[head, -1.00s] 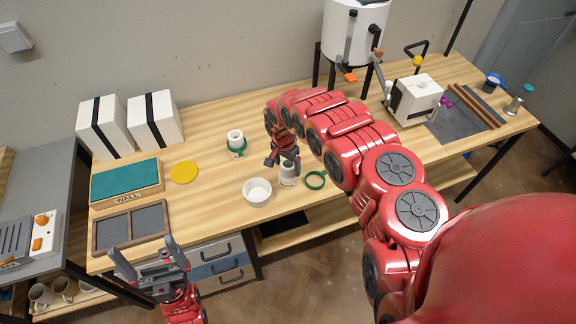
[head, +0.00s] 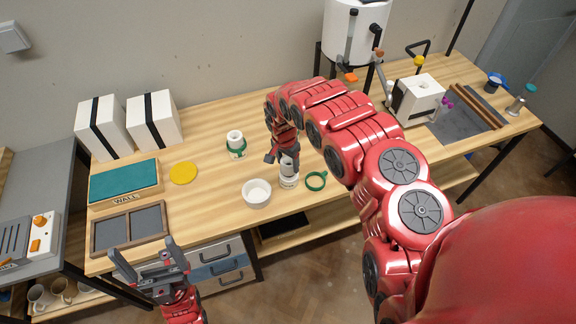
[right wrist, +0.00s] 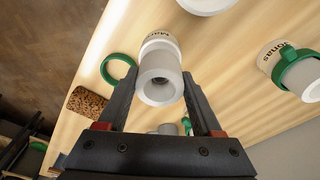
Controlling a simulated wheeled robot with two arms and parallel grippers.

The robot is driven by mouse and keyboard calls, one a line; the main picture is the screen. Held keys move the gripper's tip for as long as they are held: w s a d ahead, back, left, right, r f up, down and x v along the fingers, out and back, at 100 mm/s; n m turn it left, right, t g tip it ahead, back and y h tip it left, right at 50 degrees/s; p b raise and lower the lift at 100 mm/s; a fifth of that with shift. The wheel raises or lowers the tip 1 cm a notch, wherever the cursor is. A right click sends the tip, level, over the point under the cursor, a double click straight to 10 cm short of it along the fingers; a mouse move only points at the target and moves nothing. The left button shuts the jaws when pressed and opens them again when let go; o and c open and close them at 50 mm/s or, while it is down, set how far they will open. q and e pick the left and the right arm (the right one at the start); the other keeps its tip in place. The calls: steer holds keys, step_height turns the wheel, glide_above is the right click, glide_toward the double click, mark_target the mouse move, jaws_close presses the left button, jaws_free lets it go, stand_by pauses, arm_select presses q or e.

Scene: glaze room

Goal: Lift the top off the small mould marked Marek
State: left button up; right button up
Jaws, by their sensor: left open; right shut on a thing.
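The small mould (head: 289,183) stands near the table's front edge, beside a white bowl. In the right wrist view its label (right wrist: 160,40) reads "Mar", the rest hidden. My right gripper (head: 284,162) is shut on its pale cylindrical top (right wrist: 159,78), which has a round hole in its end. The top is in line with the mould body; I cannot tell whether a gap separates them. A green band (head: 316,180) lies loose on the table just right of the mould. My left gripper (head: 147,262) is open and empty by the table's front left edge.
A similar mould (head: 236,143) with a green band stands behind; its label (right wrist: 278,50) ends in "onas". The white bowl (head: 257,193) is close on the left. A yellow disc (head: 183,173) and a framed tray (head: 130,229) lie further left.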

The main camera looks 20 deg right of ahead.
step_height(320, 180, up, 3)
steer(key=shift+d+r+b, duration=0.1)
steer(key=shift+b, duration=0.55)
step_height(320, 180, up, 5)
steer(key=p, duration=0.4)
steer(key=shift+r, duration=0.15)
step_height(320, 180, up, 7)
steer(key=w+a+n+y+b, duration=0.1)
steer(key=a+n+b, duration=0.1)
steer(key=n+b, duration=0.8)
steer(key=shift+w+a+r+n+t+b, duration=0.2)
steer(key=shift+w+a+n+t+b, duration=0.15)
steer(key=shift+b, duration=0.3)
